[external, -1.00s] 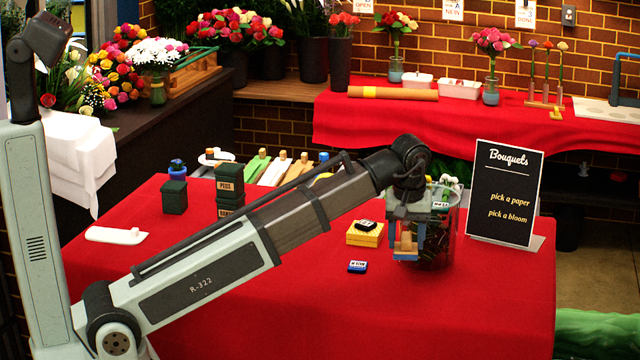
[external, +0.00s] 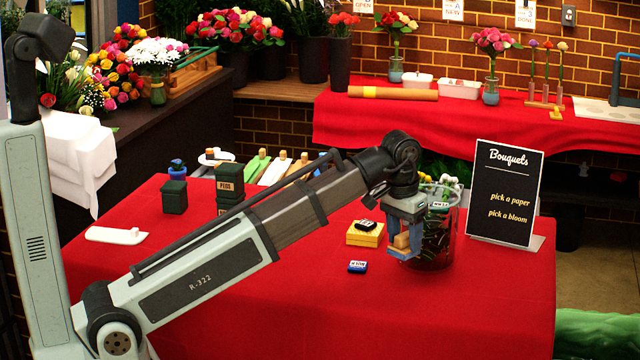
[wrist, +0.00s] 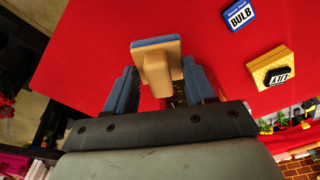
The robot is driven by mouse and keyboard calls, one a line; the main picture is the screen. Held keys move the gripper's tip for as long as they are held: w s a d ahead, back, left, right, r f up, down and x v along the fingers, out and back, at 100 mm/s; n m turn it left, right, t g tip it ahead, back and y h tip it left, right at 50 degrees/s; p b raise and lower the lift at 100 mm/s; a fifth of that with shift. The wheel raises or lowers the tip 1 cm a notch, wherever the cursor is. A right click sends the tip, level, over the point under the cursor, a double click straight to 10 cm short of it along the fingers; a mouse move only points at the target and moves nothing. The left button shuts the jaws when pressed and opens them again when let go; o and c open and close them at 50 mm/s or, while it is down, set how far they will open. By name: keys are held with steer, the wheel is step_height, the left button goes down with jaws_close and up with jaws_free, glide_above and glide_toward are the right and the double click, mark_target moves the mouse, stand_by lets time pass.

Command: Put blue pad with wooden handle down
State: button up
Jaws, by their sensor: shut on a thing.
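My gripper (external: 402,241) is shut on the wooden handle of the blue pad (external: 403,256), in front of the glass vase in the external view. In the wrist view the gripper's blue fingers (wrist: 158,84) close on the tan handle, and the blue pad (wrist: 155,41) shows as a thin edge beyond it. The pad appears to be above the red table; I cannot tell whether it touches the cloth.
A blue block marked BULB (wrist: 238,15) lies on the red table (external: 330,310). A yellow block (external: 365,236) with a small black item on it stands behind. The glass vase (external: 440,250) and black Bouquets sign (external: 505,195) stand to the right. The front of the table is clear.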

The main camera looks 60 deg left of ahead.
steer(key=m, duration=0.2)
steer(key=a+f+m, duration=0.1)
steer(key=shift+s+a+f+m+h, duration=0.1)
steer(key=shift+s+a+m+h, duration=0.1)
steer(key=shift+s+m+h, duration=0.15)
steer(key=w+a+r+n+y, duration=0.15)
steer(key=a+n, duration=0.85)
steer(key=a, duration=4.3)
steer(key=shift+s+d+f, duration=0.1)
steer(key=shift+d+f, duration=0.05)
steer(key=shift+f, duration=2.1)
steer(key=shift+d+f, duration=0.1)
steer(key=shift+f, duration=2.15)
steer(key=shift+f, duration=0.1)
steer(key=o, duration=1)
steer(key=shift+o, duration=0.2)
